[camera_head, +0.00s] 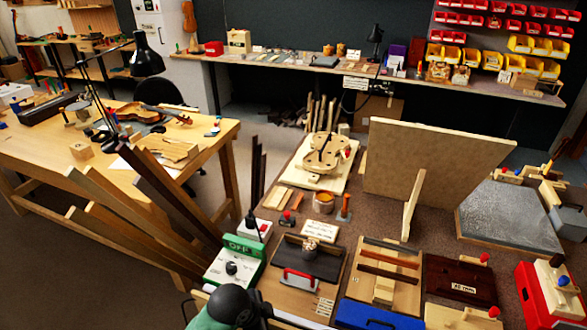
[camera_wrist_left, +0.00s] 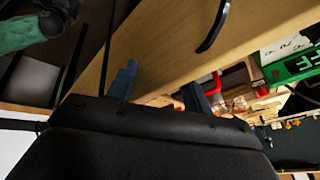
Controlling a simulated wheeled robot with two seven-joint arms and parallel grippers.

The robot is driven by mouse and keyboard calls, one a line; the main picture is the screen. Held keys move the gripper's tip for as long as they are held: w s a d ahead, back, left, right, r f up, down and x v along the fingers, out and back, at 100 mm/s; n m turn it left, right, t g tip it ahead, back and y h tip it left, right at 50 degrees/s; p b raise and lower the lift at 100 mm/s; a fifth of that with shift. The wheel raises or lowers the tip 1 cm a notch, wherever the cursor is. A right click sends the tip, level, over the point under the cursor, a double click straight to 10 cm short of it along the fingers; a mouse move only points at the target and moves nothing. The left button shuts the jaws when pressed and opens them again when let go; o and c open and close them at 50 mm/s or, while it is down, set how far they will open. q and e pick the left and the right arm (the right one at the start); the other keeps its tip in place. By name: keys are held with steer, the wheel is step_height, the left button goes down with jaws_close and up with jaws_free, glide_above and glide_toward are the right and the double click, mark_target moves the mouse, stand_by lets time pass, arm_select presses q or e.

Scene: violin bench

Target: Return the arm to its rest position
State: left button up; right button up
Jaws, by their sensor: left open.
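My left gripper (camera_wrist_left: 159,80) shows in the left wrist view, with two blue-grey fingers set well apart and nothing seen between them. A pale wooden surface or edge (camera_wrist_left: 165,45) lies behind the fingers, and I cannot tell the gap to it. The dark housing of my wrist fills the bottom of that view. I cannot make out my left gripper in the head view. My right gripper is in neither view.
A green box marked OFF (camera_head: 235,262) stands at the bench's left edge; its green face shows in the wrist view (camera_wrist_left: 292,66). A red-handled tool (camera_head: 301,279) lies beside it. An upright board (camera_head: 435,160) and a violin body (camera_head: 325,153) stand farther back.

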arm_select(q)
steer(key=s+a+f+n+y, duration=0.2)
steer(key=s+a+n+y, duration=0.2)
steer(key=s+a+n, duration=1)
steer(key=s+f+x, duration=0.1)
steer(key=s+x, duration=0.1)
steer(key=x, duration=0.9)
steer(key=s+x, duration=0.3)
steer(key=x, duration=0.8)
steer(key=s+f, duration=0.4)
steer(key=f, duration=0.9)
steer(key=s+d+f+m+g+b, duration=0.1)
steer(key=s+f, duration=0.3)
steer(key=f, duration=1)
steer(key=shift+d+f+h, duration=0.3)
steer(key=shift+d, duration=0.05)
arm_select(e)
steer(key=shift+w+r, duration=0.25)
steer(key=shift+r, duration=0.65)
